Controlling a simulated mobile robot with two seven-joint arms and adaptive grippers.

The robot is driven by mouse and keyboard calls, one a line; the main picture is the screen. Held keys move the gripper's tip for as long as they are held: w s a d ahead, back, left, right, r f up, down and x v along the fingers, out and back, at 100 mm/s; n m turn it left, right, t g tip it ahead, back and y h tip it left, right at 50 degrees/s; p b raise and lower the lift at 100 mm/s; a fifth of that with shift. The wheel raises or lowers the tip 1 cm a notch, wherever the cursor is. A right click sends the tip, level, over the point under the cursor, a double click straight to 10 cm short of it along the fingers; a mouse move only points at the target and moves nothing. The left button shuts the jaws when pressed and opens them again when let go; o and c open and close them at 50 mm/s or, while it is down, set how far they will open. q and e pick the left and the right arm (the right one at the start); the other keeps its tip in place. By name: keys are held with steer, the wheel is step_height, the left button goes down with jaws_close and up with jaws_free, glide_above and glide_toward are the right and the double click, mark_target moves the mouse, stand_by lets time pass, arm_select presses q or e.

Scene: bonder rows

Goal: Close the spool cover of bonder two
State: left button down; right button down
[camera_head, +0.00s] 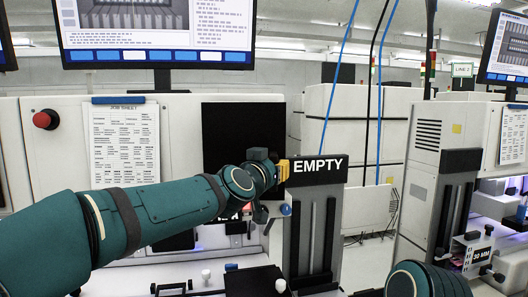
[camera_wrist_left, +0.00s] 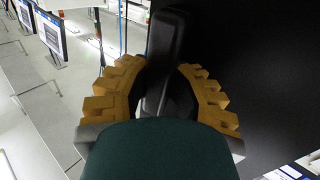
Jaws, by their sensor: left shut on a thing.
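A black square panel (camera_head: 243,128), which looks like the spool cover, stands on the white front of the machine in the head view. In the left wrist view a large black surface (camera_wrist_left: 265,75) fills the right side. My left gripper (camera_head: 282,171) is at the lower right edge of the panel, next to the EMPTY sign. In the wrist view its toothed orange fingers (camera_wrist_left: 163,90) are closed around a dark upright bar (camera_wrist_left: 170,45), seemingly a handle. The contact is hidden in the head view. My right gripper is out of view; only part of that arm shows at bottom right.
The EMPTY sign (camera_head: 319,167) tops a dark rail column (camera_head: 312,235) close right of my gripper. A monitor (camera_head: 155,30) hangs above. A red button (camera_head: 45,119) and a paper sheet (camera_head: 124,143) are on the left. Another machine (camera_head: 430,135) stands right, across a gap.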

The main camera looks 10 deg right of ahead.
arm_select(q)
steer(key=shift+w+d+p, duration=0.7)
steer(key=shift+w+d, duration=0.1)
steer(key=shift+d, duration=0.25)
steer(key=shift+w+d+p, duration=0.65)
steer(key=shift+w+d, duration=0.15)
steer(key=shift+d, duration=0.2)
steer(key=c, duration=1.1)
jaws_free()
steer(key=shift+c, duration=0.2)
steer(key=shift+o, duration=0.8)
steer(key=shift+a, duration=0.2)
steer(key=v, duration=1.2)
steer(key=shift+d, duration=0.2)
